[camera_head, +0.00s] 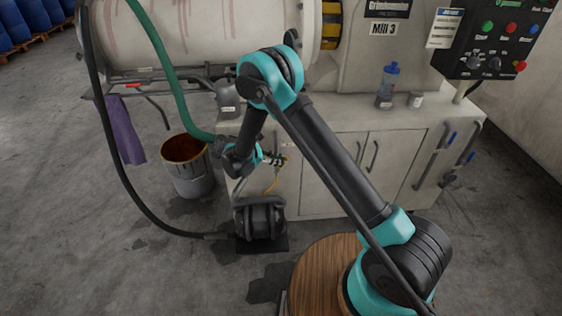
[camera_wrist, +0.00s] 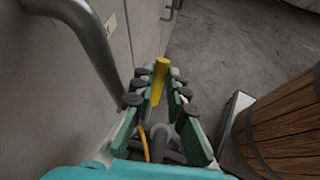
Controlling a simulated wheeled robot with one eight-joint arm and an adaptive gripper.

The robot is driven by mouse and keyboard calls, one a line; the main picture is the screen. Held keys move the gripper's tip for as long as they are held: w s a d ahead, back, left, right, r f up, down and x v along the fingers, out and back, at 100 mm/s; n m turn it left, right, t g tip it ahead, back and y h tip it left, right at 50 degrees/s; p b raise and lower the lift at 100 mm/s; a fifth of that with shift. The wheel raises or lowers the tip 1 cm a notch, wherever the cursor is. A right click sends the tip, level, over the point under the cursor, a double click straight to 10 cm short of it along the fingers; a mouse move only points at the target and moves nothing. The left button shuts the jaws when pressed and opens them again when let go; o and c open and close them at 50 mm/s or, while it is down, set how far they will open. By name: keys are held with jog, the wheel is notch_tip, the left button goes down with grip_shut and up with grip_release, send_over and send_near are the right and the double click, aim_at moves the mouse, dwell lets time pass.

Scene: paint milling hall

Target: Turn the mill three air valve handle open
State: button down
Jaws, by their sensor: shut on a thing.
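The valve handle (camera_wrist: 160,72) is a yellow bar between the fingers of my gripper (camera_wrist: 159,84) in the wrist view. My gripper is shut on it, with the end of the bar showing beyond the fingertips. In the head view my gripper (camera_head: 277,160) is at the left part of the cabinet front, below the machine with the Mill 3 sign (camera_head: 383,28). A thin yellow line (camera_head: 271,183) hangs below my gripper there. The valve body is mostly hidden, so I cannot tell the handle's angle to the pipe.
A dark pump (camera_head: 260,219) stands on the floor below my gripper. A bucket (camera_head: 192,181) and a green hose (camera_head: 164,62) are to the left.

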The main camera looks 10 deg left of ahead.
jog(key=shift+s+a+t+h, duration=0.1)
jog(key=shift+a+t+h, duration=0.3)
jog(key=shift+a+h, duration=0.25)
jog(key=shift+d, duration=0.1)
jog(key=c, duration=1.5)
grip_release()
jog(key=shift+r, duration=0.1)
notch_tip(320, 180, up, 10)
